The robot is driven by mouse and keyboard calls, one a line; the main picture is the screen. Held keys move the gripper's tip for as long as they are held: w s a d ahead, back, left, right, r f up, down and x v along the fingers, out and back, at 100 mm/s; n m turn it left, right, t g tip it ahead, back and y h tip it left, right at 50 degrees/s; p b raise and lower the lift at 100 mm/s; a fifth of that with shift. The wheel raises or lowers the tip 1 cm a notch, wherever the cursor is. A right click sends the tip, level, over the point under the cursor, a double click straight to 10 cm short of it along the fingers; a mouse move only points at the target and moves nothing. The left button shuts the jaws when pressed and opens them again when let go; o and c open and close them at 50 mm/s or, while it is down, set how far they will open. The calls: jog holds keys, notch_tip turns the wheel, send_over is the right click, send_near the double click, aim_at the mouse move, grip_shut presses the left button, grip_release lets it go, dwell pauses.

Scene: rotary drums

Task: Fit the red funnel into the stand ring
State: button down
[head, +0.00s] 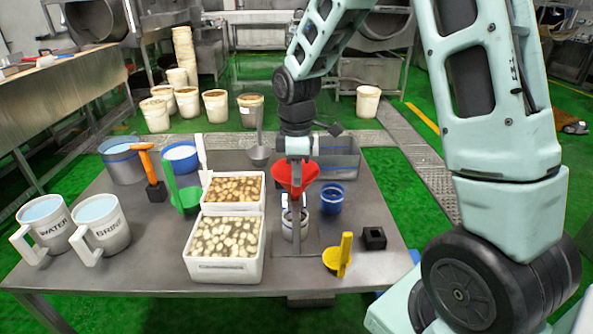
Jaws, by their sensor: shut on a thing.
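The red funnel (296,177) is at my gripper (297,160), which points down over the right half of the metal table. My gripper is shut on the funnel, and its fingers are largely hidden by the funnel's wide cone. A grey stand (297,247) with an upright post is below the funnel. A whitish cup-like vessel (288,226) is at the stand. The stand ring is hard to make out, and I cannot tell whether the funnel's spout touches it or is inside it.
A blue container (331,198) stands close right of the stand. Two white trays of pale pieces (224,268) are to the left. A yellow scoop (339,257) and a black block (373,238) lie to the right. Two labelled jugs (101,226) stand at the far left.

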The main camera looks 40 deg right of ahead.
jog(key=shift+f+b, duration=0.65)
jog(key=shift+f, duration=0.5)
jog(key=c, duration=1.3)
grip_release()
notch_tip(320, 180, up, 17)
jog(key=b, duration=0.1)
jog(key=shift+r+b, duration=0.2)
jog(key=shift+b, duration=0.15)
